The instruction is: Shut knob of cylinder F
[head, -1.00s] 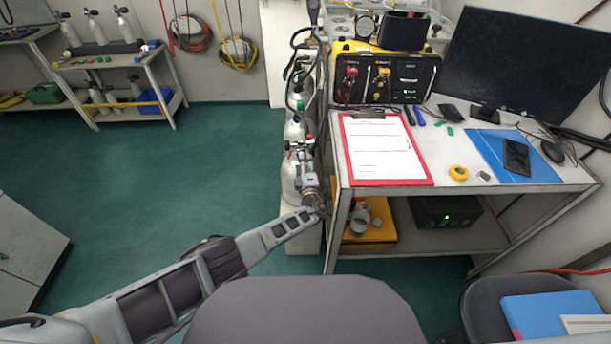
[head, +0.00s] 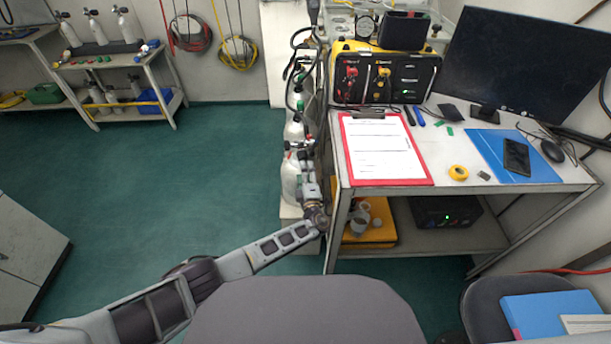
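A row of white cylinders stands along the left side of the desk, the nearest one (head: 290,180) beside my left gripper. Their dark valves and hoses show above the white bodies. No letters are readable, so I cannot tell which cylinder is F. My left gripper (head: 304,160) is at the top of the nearest cylinder, pointing away from me. Its fingers are small and blend with the dark valve parts, so I cannot tell whether they are open, shut or touching a knob. My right gripper is not in view.
The desk (head: 440,172) stands close to the right of my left wrist, with a clipboard (head: 378,150) on top. A yellow and black air panel (head: 385,78) is at its back. White cups (head: 358,220) sit on the lower shelf. The green floor (head: 150,180) to the left is clear.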

